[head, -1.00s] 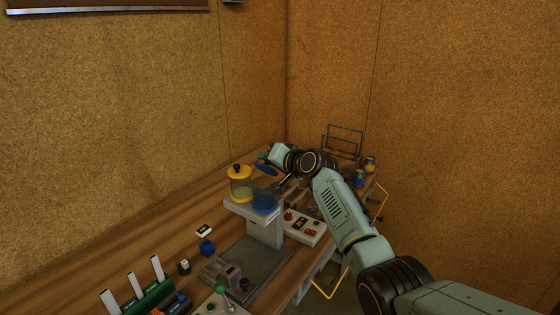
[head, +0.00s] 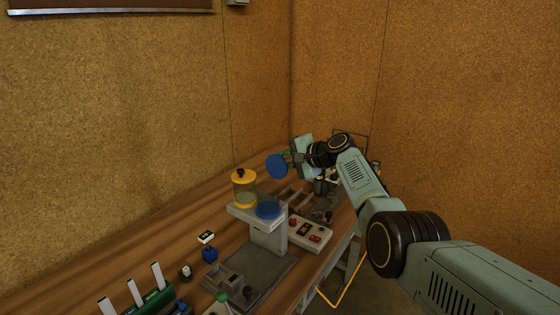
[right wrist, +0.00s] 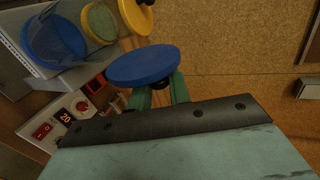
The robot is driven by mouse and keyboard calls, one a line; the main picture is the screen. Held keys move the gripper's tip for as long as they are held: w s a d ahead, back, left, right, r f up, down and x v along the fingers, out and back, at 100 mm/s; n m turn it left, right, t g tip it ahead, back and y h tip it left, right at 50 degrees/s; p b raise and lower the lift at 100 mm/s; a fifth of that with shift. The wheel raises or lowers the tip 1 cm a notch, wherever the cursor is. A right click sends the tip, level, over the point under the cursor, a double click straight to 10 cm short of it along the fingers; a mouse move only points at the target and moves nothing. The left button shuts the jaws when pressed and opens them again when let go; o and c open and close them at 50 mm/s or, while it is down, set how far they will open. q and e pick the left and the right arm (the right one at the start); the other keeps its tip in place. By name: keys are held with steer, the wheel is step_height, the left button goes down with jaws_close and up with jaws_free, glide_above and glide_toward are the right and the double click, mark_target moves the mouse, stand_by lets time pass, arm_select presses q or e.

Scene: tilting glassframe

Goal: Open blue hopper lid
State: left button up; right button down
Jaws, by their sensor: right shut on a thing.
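The blue lid (head: 276,166) is a round disc held in the air above and behind the blue hopper (head: 268,208), apart from it. My right gripper (head: 291,160) is shut on the lid. In the right wrist view the lid (right wrist: 143,66) is between the green fingers (right wrist: 155,98), which hold a dark knob under it. The blue hopper (right wrist: 58,42) shows there as an uncovered round bowl on a light grey stand. My left gripper is not in view.
A clear hopper with a yellow lid (head: 239,175) stands beside the blue one on the grey stand (head: 266,238). A control box (head: 309,234) with red buttons sits to the right. A green rack (head: 151,300) and small blocks stand in front. Bare wood lies left.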

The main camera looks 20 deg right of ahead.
steer(key=shift+w+d, duration=0.1)
stand_by(0.5)
steer(key=c, duration=1.4)
jaws_free()
steer(key=shift+d, duration=0.1)
steer(key=v, duration=1.3)
